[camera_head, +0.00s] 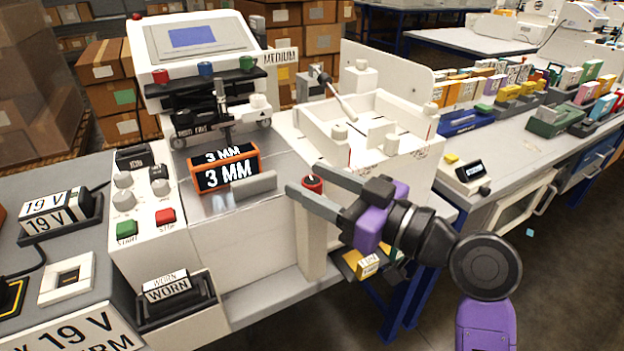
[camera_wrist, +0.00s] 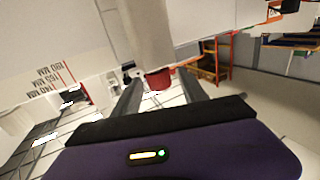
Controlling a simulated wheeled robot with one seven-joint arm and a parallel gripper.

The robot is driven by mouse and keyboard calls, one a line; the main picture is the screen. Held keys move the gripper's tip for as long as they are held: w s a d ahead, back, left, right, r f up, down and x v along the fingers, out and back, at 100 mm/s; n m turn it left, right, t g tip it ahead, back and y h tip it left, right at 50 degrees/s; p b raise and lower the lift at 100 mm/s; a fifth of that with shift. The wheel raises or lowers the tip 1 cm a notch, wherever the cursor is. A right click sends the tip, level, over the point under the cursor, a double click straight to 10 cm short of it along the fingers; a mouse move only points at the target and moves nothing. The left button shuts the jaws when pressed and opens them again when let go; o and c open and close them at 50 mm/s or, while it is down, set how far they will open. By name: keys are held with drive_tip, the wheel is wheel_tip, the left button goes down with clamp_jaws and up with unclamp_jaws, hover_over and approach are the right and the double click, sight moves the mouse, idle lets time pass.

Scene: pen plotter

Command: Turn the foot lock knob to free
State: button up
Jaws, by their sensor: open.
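A small red knob (camera_head: 313,183), which looks like the foot lock knob, sits at the top of a white post (camera_head: 312,235) in front of the pen plotter (camera_head: 205,50). My gripper (camera_head: 300,181) is open, with one finger on the near side of the knob and one on the far side. In the wrist view the red knob (camera_wrist: 158,79) shows between the two fingers of my gripper (camera_wrist: 158,87). I cannot tell whether either finger touches it. No mark showing the knob's lock setting can be read.
An orange-framed "3 MM" display (camera_head: 224,170) and a grey block (camera_head: 253,186) stand left of my fingers. A white open tray (camera_head: 345,130) stands behind them. A control panel (camera_head: 150,205) with green and red buttons is at the left. Open floor lies at the lower right.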

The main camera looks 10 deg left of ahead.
drive_tip(key=shift+w+a, duration=0.2)
drive_tip(key=shift+a, duration=0.15)
clamp_jaws()
drive_tip(key=g+b, duration=0.1)
drive_tip(key=n+g+y+b, duration=0.1)
drive_tip(key=shift+w+f+b, duration=0.15)
drive_tip(key=shift+f+b, duration=0.15)
drive_tip(key=shift+b, duration=0.05)
drive_tip(key=shift+r+n+g+y+b, duration=0.1)
drive_tip(key=shift+n+g+y+b, duration=0.3)
drive_tip(key=shift+n+g+b, duration=0.3)
drive_tip(key=shift+r+n+g, duration=0.15)
drive_tip(key=shift+n+g, duration=0.25)
drive_tip(key=shift+g, duration=0.2)
unclamp_jaws()
